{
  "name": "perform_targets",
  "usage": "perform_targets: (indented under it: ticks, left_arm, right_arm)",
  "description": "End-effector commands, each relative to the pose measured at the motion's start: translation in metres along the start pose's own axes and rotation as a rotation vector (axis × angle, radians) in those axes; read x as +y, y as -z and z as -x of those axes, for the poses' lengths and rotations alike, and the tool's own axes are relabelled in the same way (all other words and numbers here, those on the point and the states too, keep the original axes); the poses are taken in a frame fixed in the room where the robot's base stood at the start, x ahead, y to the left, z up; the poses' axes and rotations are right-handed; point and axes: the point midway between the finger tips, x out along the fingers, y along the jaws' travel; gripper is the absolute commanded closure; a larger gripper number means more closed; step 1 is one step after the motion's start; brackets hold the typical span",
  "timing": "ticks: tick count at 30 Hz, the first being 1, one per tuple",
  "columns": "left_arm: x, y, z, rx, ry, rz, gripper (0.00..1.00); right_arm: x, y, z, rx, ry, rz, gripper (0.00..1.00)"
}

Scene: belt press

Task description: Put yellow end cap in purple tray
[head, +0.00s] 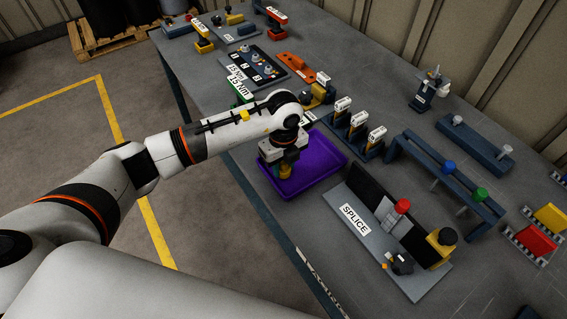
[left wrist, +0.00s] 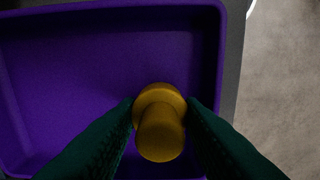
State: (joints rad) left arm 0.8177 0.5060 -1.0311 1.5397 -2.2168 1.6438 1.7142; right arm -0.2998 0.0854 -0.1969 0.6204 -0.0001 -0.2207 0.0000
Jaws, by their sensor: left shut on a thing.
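The purple tray (head: 318,160) lies on the grey workbench near its left edge. My left gripper (head: 284,168) points down over the near left part of the tray. It is shut on the yellow end cap (head: 285,175), which shows below the fingers. In the left wrist view the yellow end cap (left wrist: 160,125) sits between the two dark green fingers, with the purple tray (left wrist: 90,75) beneath it. I cannot tell whether the cap touches the tray floor. My right gripper is not in view.
A splice station (head: 355,219) with a red knob stands to the right of the tray. Several small labelled blocks (head: 357,128) stand behind it. The bench edge (head: 245,190) is close on the left.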

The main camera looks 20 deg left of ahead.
Motion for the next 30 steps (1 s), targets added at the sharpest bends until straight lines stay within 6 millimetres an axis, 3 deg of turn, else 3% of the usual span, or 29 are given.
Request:
perform_targets:
  ticks: [12,13,15,26,30]
  left_arm:
    - [0.0,0.0,-0.012,0.001,-0.001,0.0,0.88]
    - [0.0,0.0,-0.011,0.001,-0.001,0.0,0.63]
    - [0.0,0.0,-0.011,0.001,-0.001,0.0,0.57]
    - [0.001,0.0,-0.003,0.001,-0.004,-0.001,0.57]
    - [0.001,0.001,0.019,0.004,-0.005,-0.003,0.57]
  right_arm:
    - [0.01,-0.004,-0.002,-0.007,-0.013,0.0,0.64]
    - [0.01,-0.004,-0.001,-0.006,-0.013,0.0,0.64]
    - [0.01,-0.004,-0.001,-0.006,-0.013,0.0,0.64]
    - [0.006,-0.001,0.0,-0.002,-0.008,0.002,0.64]
    - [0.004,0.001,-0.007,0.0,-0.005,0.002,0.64]
